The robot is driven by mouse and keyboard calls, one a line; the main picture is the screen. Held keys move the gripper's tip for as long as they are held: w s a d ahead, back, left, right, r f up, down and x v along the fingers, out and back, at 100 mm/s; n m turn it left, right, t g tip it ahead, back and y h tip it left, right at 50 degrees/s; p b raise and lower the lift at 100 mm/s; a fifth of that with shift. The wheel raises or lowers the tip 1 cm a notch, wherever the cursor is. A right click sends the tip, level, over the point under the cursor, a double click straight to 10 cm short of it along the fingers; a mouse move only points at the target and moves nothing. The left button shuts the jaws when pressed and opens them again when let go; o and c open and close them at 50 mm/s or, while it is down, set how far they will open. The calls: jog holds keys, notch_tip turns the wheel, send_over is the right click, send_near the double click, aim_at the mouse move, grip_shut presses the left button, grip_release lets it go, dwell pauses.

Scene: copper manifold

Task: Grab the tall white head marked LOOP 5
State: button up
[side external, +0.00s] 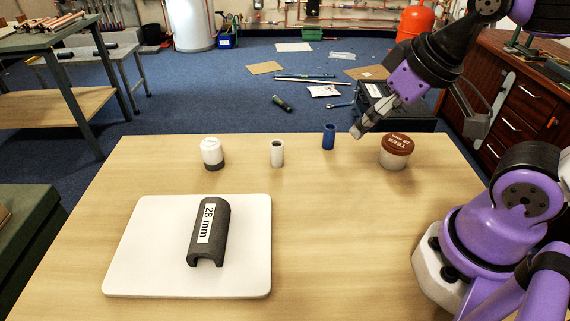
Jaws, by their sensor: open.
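A white head with a dark grey lower band (212,152) stands upright at the back left of the wooden table. Any LOOP 5 marking on it is too small to read. A slimmer plain white cylinder (277,153) stands upright to its right, apart from it. My gripper (357,132) is open and empty, above the table's back edge at the right. It is between the blue cylinder and the brown-lidded tub in the picture, well to the right of both white things.
A blue cylinder (328,137) stands left of my gripper. A white tub with a brown lid (396,151) stands to its right. A white board (145,246) at the front left bears a dark grey sleeve labelled 28 mm (211,230). The table's middle right is clear.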

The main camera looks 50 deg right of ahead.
jog(key=n+g+y, duration=0.1)
jog(key=n, duration=0.2)
send_over(212, 142)
jog(key=s+d, duration=0.3)
jog(key=s, duration=0.2)
notch_tip(212, 142, down, 3)
jog(key=w+f, duration=0.1)
jog(key=f, duration=0.1)
jog(key=w+a+f, duration=0.1)
jog(key=f, duration=0.1)
jog(key=w+a+f, duration=0.1)
jog(key=w+f, duration=0.1)
jog(key=shift+a+f, duration=0.25)
jog(key=shift+f, duration=0.15)
jog(key=x, duration=0.5)
jog(key=shift+s+a+f, duration=0.15)
jog(key=shift+a+f, duration=0.05)
jog(key=shift+f, duration=0.25)
jog(key=c, duration=1.3)
